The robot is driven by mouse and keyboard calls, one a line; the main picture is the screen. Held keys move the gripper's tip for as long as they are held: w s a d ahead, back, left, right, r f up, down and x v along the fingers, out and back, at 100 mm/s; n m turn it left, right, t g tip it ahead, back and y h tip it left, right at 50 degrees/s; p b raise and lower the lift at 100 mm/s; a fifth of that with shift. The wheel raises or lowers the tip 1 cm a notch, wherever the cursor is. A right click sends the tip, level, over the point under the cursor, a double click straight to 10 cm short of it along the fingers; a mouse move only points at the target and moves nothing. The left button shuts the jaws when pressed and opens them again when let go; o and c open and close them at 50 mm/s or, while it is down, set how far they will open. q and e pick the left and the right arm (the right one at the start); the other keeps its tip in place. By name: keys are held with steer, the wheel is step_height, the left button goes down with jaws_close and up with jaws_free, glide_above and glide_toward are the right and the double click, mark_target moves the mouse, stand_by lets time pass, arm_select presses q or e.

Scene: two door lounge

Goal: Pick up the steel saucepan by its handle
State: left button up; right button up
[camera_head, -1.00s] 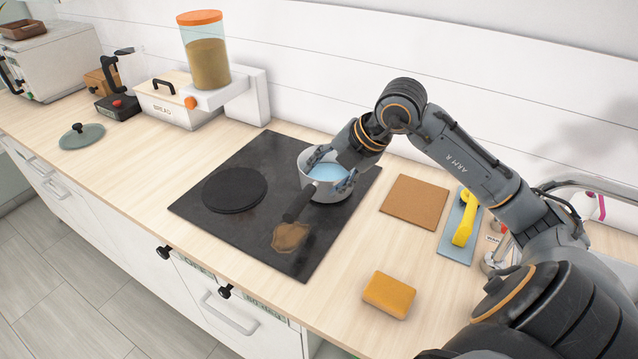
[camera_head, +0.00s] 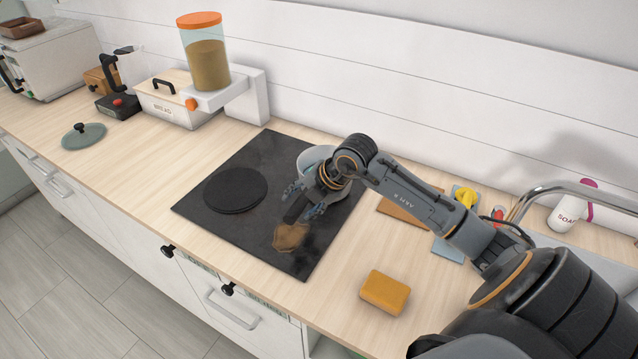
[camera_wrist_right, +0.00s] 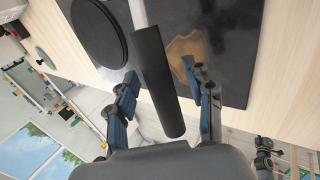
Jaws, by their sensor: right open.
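The steel saucepan (camera_head: 309,157) stands on the right part of the black cooktop, mostly hidden behind my right gripper and wrist in the head view. Its black handle (camera_head: 295,207) points toward the front of the counter. My right gripper (camera_head: 303,202) is open at the handle. In the right wrist view the handle (camera_wrist_right: 155,80) runs between the two spread fingers (camera_wrist_right: 160,92), with a gap visible on the right side. The pan's contents are hidden now. My left gripper is not in view.
The cooktop (camera_head: 262,165) has a dark round plate (camera_head: 235,189) at left and a brown stain (camera_head: 290,237) in front of the pan. A yellow sponge (camera_head: 385,292) lies to the right. A brown board (camera_head: 395,207) is partly under my arm.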

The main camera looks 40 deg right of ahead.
jaws_close()
steer(key=shift+r, duration=0.15)
steer(key=shift+r, duration=0.1)
